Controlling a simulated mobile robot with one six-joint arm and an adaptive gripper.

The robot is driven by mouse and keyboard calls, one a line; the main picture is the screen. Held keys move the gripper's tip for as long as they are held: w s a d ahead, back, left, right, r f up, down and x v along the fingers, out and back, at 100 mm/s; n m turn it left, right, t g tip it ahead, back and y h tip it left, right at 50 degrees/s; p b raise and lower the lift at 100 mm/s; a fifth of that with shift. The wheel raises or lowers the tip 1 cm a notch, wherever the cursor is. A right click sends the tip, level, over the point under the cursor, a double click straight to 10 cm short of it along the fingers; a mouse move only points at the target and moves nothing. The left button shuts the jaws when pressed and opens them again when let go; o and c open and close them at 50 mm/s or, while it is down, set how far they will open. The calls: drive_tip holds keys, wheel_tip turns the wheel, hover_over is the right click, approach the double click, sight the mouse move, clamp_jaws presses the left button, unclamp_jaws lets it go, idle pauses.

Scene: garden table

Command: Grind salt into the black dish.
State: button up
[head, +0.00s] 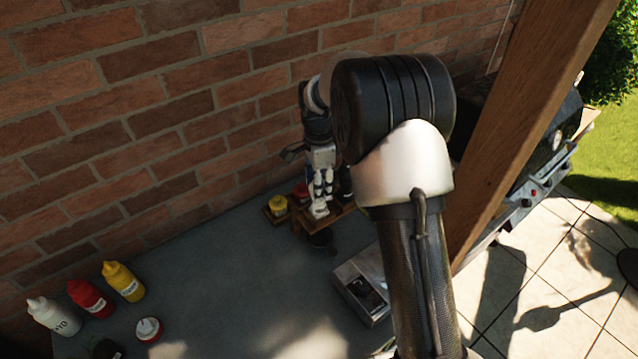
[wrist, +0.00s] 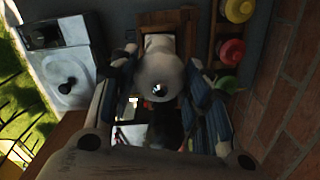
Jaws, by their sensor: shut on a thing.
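My gripper (head: 321,186) points down over the far part of the grey table, near the brick wall. It is shut on a pale, round-topped grinder (wrist: 160,72), which shows between the two fingers in the wrist view. In the head view the grinder's pale end (head: 319,210) shows just below the fingers. A dark round thing, seemingly the black dish (head: 322,241), sits on the table below and close to the grinder. Its inside is too dark to make out. I cannot tell whether the grinder is directly above it.
A wooden rack (head: 343,213) stands beside the gripper, with a yellow-topped container (head: 278,205) near it. A silver box (head: 358,292) is at the table's right edge. White (head: 53,316), red (head: 90,299) and yellow (head: 123,281) bottles stand at left. A wooden post (head: 530,120) rises at right.

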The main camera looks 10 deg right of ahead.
idle(0.6)
drive_tip(key=o, duration=1.1)
drive_tip(key=shift+c, duration=0.2)
wheel_tip(320, 180, up, 12)
